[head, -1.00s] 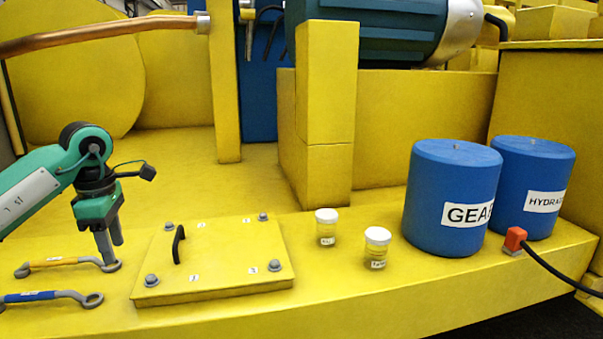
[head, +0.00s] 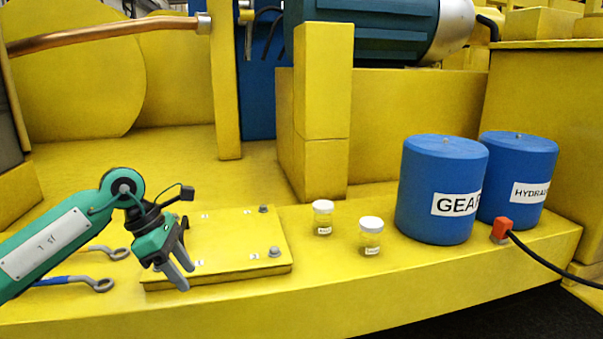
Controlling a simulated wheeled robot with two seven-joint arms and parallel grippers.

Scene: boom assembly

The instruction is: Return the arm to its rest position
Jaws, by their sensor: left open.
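My left arm (head: 52,240), green with a white label panel, comes in from the left in the head view. Its left gripper (head: 181,281) points down and to the right, with two grey fingers apart and nothing between them. It hangs in front of the left part of the yellow hatch plate (head: 235,240) and hides that part, including the plate's handle. My right gripper is not in view.
Two wrenches, one yellow (head: 106,252) and one blue-handled (head: 92,283), lie partly behind my arm. Two sample jars (head: 323,218) (head: 371,238) stand right of the plate. Blue drums labelled GEAR (head: 440,190) and HYDRA (head: 515,180), and a red-ended cable (head: 502,228), are at right.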

